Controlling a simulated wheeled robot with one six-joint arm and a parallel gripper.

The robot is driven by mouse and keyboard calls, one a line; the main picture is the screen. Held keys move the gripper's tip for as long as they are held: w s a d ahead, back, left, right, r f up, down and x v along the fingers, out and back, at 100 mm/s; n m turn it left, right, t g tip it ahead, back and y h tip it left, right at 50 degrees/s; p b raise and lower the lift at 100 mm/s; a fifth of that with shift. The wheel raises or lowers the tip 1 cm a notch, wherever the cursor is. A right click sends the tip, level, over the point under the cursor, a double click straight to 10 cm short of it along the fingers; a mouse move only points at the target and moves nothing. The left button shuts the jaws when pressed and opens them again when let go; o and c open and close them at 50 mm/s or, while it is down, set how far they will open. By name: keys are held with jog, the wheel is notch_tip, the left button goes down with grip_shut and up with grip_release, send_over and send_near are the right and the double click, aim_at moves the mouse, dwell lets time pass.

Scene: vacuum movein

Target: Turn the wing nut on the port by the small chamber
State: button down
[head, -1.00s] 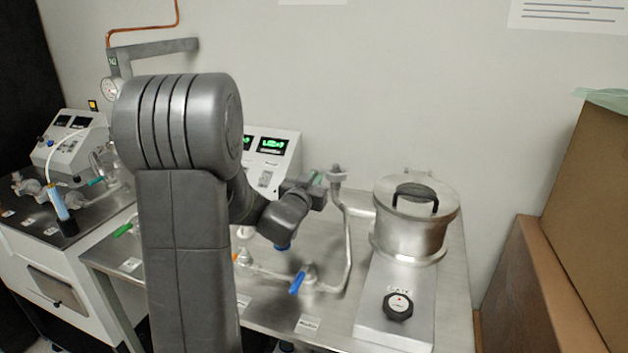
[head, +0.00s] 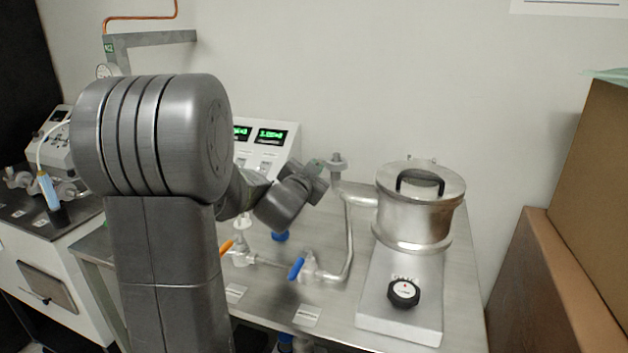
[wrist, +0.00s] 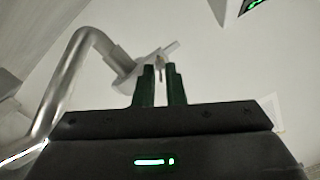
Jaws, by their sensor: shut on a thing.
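The port (head: 337,168) is a metal pipe end with a clamp, left of the small chamber (head: 412,222), a steel pot with a lid and black handle. My gripper (head: 322,166) is at the port's left side in the head view, partly hidden by my own wrist. In the wrist view, my gripper's two green fingers (wrist: 160,72) are close together on a thin piece at the clamp, the wing nut (wrist: 159,68). The port's flange (wrist: 128,82) and bent pipe show to the left of the fingers. The nut is too small to make out in the head view.
A blue-handled valve (head: 297,268) and an orange-handled valve (head: 226,247) stand on the steel table (head: 268,307). A black knob (head: 403,293) is in front of the chamber. Cardboard boxes (head: 560,270) stand at the right. A display box (head: 262,140) is behind my arm.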

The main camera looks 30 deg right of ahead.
jog(key=m+b, duration=0.4)
jog(key=m, duration=0.5)
jog(key=m+b, duration=0.5)
jog(key=m, duration=0.5)
jog(key=m+b, duration=0.5)
jog(key=m, duration=0.4)
jog(key=shift+f, duration=0.35)
jog(key=shift+m, duration=0.4)
jog(key=c, duration=1.8)
grip_release()
jog(key=shift+a, duration=0.15)
